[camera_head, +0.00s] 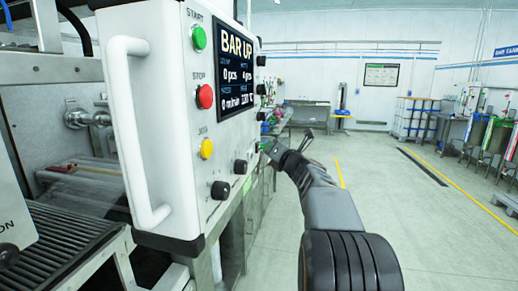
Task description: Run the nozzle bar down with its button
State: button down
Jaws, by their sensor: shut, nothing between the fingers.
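The white control box (170,110) stands close on the left, and its screen (236,62) reads "BAR UP". Its front carries a green START button (199,37), a red STOP button (205,96), a yellow JOG button (207,149) and black knobs, one of them low down (220,190). Further dark controls (261,88) stick out along the box's right edge; their labels cannot be read. My gripper (270,149) is shut and empty, just right of the box's lower right edge. I cannot tell whether it touches anything. The nozzle bar itself cannot be made out.
A white handle (128,130) juts from the box's left side. A ribbed conveyor (65,245) lies at lower left. Benches with small items (308,108) stand behind my gripper. The floor (440,220) to the right is open.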

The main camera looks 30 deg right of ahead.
jog(key=shift+a, duration=0.1)
jog(key=shift+w+a, duration=0.25)
jog(key=shift+w, duration=0.05)
jog(key=shift+w+a, duration=0.3)
dwell(1.0)
jog(key=shift+s+d, duration=0.15)
jog(key=shift+d, duration=0.05)
jog(key=shift+s+d, duration=0.35)
jog(key=shift+s, duration=0.05)
dwell(0.5)
jog(key=s+d+p, duration=0.1)
jog(key=s+d, duration=0.2)
jog(key=shift+s+d, duration=0.25)
jog(key=shift+d, duration=0.1)
dwell(0.8)
